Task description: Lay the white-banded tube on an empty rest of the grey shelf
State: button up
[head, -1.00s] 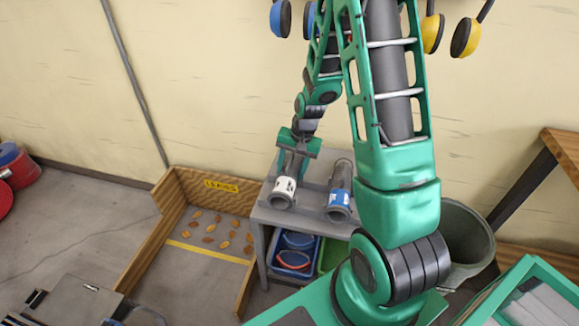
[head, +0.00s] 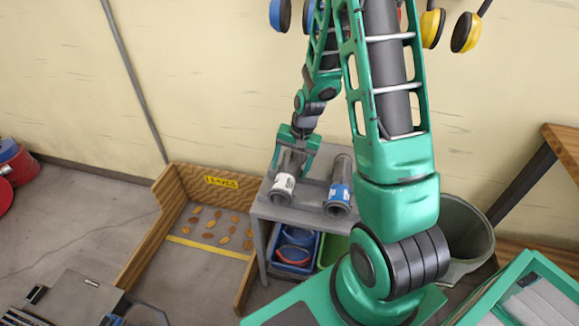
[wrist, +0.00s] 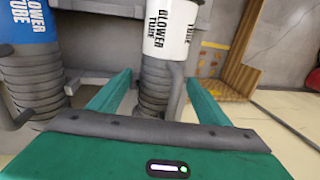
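The white-banded tube (head: 283,188) lies on the grey shelf (head: 313,219), its white-banded end toward the front edge. In the wrist view its white band, lettered "BLOWER TUBE" (wrist: 170,30), is at the top, with dark ribbed hose below. My gripper (head: 291,165) is over the rear part of this tube. In the wrist view the fingers of my gripper (wrist: 158,78) stand on either side of the ribbed part, with a gap on the left and a narrower one on the right. It looks open. Whether the tube sits fully in a rest is hidden.
A blue-banded tube (head: 339,191) lies to the right on the same shelf, and its band also shows in the wrist view (wrist: 27,22). A blue bin (head: 295,262) is below. A wooden-walled leaf bay (head: 165,250) is left, a grey-green barrel (head: 468,240) right.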

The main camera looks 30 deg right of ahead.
aim_at(297, 170)
jog(key=shift+r, duration=0.1)
notch_tip(297, 170, up, 10)
jog(key=s+d, duration=0.1)
jog(key=shift+s+d+r, duration=0.2)
jog(key=shift+d, duration=0.05)
dwell(0.3)
